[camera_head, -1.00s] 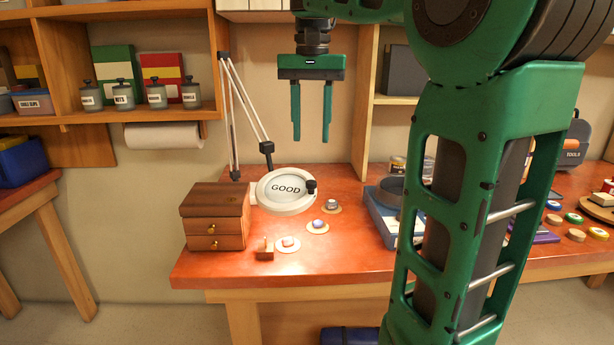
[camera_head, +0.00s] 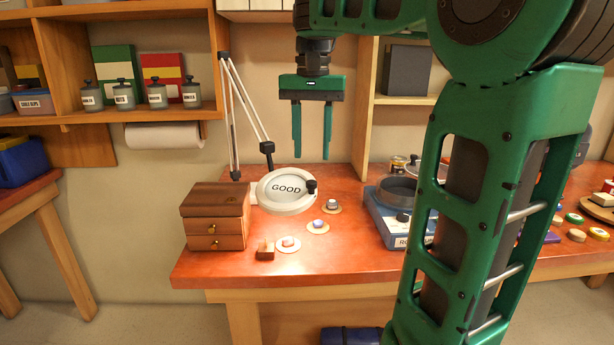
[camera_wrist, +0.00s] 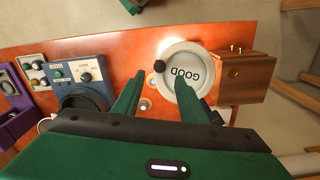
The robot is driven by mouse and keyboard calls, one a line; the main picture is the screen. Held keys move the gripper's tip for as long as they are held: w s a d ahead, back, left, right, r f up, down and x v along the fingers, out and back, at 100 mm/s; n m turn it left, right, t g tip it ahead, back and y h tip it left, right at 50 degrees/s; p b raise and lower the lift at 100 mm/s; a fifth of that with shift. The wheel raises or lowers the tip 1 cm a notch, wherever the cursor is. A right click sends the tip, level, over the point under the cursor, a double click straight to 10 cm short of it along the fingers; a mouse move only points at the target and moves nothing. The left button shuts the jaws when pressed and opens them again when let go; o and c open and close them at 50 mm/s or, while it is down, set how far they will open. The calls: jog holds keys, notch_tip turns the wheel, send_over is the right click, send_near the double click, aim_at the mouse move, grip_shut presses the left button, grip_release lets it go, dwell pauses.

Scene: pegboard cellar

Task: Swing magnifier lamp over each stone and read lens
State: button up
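The lens also shows in the wrist view (camera_wrist: 182,75). Two small stones on round discs show: one stone (camera_head: 318,225) just right of the lens and one stone (camera_head: 287,242) in front of it. Another disc with a grey stone (camera_head: 331,204) lies further back. My gripper (camera_head: 311,158) is open and empty in the air above and behind the lens.
A wooden drawer box (camera_head: 213,215) stands left of the lens. A small wooden block (camera_head: 265,250) lies by the front disc. A blue device (camera_head: 390,215) with a dark round bowl stands right. My arm hides part of the bench's right side.

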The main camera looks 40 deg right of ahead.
aim_at(311, 182)
jog(key=shift+f, duration=3.55)
grip_shut()
